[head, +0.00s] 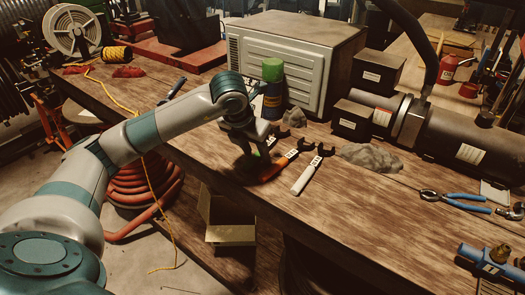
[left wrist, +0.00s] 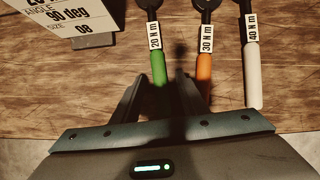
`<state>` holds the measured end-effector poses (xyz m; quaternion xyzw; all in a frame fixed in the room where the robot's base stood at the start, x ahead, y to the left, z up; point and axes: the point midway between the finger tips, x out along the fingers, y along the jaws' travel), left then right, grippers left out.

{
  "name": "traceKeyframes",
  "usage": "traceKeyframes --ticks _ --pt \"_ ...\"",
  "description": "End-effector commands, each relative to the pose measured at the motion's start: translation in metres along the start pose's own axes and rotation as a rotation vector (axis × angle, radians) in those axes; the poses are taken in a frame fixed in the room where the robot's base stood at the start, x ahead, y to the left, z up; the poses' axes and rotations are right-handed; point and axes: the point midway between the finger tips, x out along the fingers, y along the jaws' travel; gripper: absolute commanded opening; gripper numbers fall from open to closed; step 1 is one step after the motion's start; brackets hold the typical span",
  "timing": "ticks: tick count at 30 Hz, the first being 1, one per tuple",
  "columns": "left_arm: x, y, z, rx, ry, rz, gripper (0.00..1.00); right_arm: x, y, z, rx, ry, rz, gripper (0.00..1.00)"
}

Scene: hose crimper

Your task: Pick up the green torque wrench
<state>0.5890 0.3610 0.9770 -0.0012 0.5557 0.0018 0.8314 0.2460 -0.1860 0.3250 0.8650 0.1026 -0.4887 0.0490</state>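Three torque wrenches lie side by side on the wooden workbench, with handles toward the near edge. In the left wrist view the green torque wrench (left wrist: 158,67), labelled 20 N m, is on the left. The orange one (left wrist: 204,66), labelled 30 N m, is in the middle, and the white one (left wrist: 252,75), 40 N m, is on the right. My left gripper (left wrist: 160,90) is open, its dark fingers either side of the green handle's end. In the head view my left gripper (head: 253,155) mostly hides the green wrench. My right gripper is not in view.
A white label card (left wrist: 60,18) stands close left of the green wrench. In the head view a green-capped can (head: 272,92) stands behind the gripper, near a vented metal box (head: 285,60). A grey stone-like lump (head: 371,157) lies right of the wrenches.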

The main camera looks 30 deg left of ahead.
Motion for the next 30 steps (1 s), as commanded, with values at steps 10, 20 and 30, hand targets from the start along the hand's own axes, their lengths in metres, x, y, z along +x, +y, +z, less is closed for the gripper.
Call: traceKeyframes --ticks 10,20,30 --pt "0.0015 0.0001 -0.0007 0.000 0.000 0.000 0.40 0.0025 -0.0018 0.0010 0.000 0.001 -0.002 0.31" --pt "0.0012 0.0001 -0.0006 0.000 0.000 0.000 0.00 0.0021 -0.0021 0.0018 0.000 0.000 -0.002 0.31" --pt "-0.0008 0.0002 0.0006 0.000 -0.001 0.000 0.00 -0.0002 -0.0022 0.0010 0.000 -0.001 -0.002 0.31"
